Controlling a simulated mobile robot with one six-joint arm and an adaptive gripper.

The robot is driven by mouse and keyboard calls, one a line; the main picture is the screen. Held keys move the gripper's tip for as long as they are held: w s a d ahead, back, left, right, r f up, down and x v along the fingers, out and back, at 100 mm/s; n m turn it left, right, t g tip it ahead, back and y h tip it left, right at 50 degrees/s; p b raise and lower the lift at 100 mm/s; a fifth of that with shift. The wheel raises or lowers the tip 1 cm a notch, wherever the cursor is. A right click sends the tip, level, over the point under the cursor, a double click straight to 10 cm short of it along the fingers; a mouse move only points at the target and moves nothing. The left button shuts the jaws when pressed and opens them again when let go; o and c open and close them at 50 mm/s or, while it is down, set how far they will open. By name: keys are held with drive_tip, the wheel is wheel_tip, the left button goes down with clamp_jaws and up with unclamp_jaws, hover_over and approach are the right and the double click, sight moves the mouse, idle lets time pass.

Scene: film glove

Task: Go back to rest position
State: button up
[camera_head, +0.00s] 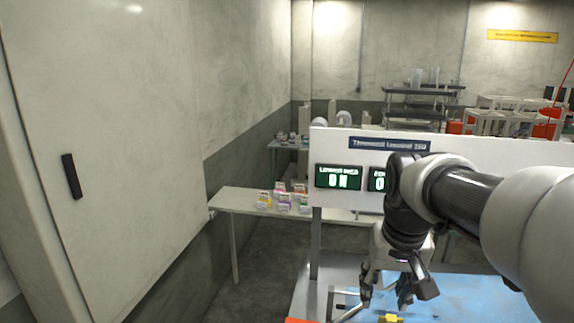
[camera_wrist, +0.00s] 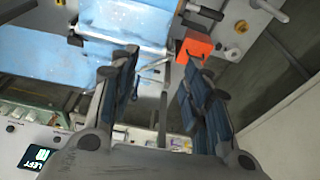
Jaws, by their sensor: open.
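My gripper (camera_head: 385,294) hangs from my arm at the lower right of the head view, over the machine with the light blue film bed (camera_head: 470,297). In the wrist view my gripper (camera_wrist: 163,82) shows its two dark fingers spread apart with nothing between them. The blue film (camera_wrist: 120,25) lies at the top left of that view. An orange block (camera_wrist: 195,45) shows beyond the right finger. A small yellow piece (camera_head: 390,318) is at the bottom edge of the head view, below the fingers. My arm hides part of the machine's panel.
A side table (camera_head: 240,198) with several small coloured boxes stands to the left. A grey door (camera_head: 110,130) is at far left. Shelving (camera_head: 422,90) stands at the back.

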drive_tip(key=s+a+f+n+t+b, duration=0.1)
drive_tip(key=s+f, duration=0.3)
drive_tip(key=s, duration=0.6)
drive_tip(key=s+a+f+t+b, duration=0.1)
drive_tip(key=s+a+f+b, duration=0.1)
drive_tip(key=s+f, duration=0.3)
drive_tip(key=s+b, duration=0.1)
drive_tip(key=s, duration=0.3)
drive_tip(key=shift+s+a+n, duration=0.3)
drive_tip(key=shift+s+n, duration=0.05)
drive_tip(key=shift+n, duration=0.05)
drive_tip(key=shift+f, duration=0.1)
drive_tip(key=shift+c, duration=0.3)
